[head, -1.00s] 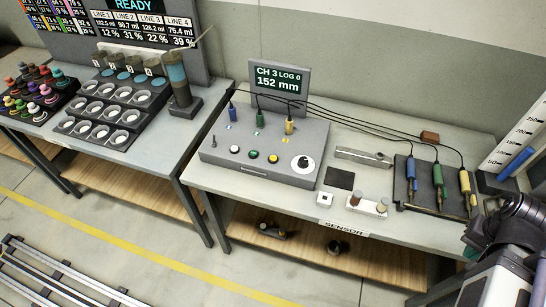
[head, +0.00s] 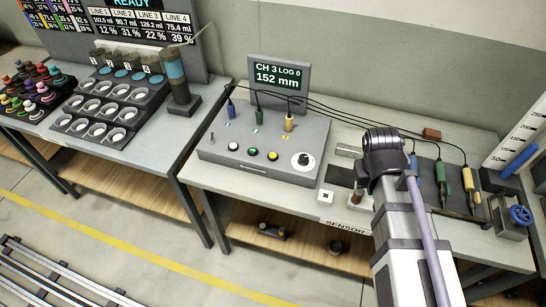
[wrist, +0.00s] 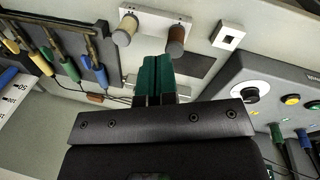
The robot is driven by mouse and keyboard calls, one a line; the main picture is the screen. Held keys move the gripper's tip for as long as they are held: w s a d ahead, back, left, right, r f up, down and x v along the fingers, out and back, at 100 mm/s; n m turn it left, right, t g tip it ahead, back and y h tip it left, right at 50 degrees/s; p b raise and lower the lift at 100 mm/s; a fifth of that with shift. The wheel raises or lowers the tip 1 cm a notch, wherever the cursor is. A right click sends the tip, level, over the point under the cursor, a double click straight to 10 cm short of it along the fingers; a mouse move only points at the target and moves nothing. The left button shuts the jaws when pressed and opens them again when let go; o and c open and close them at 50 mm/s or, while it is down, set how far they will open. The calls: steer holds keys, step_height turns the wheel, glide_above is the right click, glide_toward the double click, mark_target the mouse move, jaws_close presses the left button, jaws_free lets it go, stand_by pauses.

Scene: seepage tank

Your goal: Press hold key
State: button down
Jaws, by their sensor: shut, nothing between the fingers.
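I cannot read which button is the hold key. The screen (head: 279,76) reads CH 3 LOG 0, 152 mm. My gripper (wrist: 157,78) shows in the wrist view, its teal fingers together and empty. It is above the bench beside the console and apart from the buttons. The yellow button (wrist: 291,100) and the knob (wrist: 250,92) show at the right there. My arm hides the gripper in the head view.
A white block with two capped cylinders (wrist: 150,22), a small white square block (wrist: 228,37) and a dark plate (wrist: 195,67) lie near my gripper. A rack with blue, green and yellow probes (head: 442,180) stands right. Black cables arch over the bench from the console.

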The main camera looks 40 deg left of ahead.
steer(key=s+a+n+t+b, duration=0.15)
steer(key=a+n, duration=0.25)
steer(key=a, duration=0.5)
steer(key=s+a+n+t, duration=0.2)
steer(key=a+n, duration=0.1)
steer(key=a, duration=0.5)
steer(key=s+a+n+t, duration=0.15)
steer(key=a+n, duration=0.25)
steer(key=a, duration=0.5)
step_height(320, 180, up, 3)
steer(key=n+t+y, duration=0.1)
steer(key=n+t, duration=0.2)
steer(key=n, duration=0.4)
glide_above(273, 156)
steer(key=shift+d, duration=0.1)
step_height(273, 156, down, 9)
steer(key=b, duration=0.9)
steer(key=shift+r, duration=0.1)
steer(key=shift+f+b, duration=0.35)
steer(key=shift+f, duration=0.05)
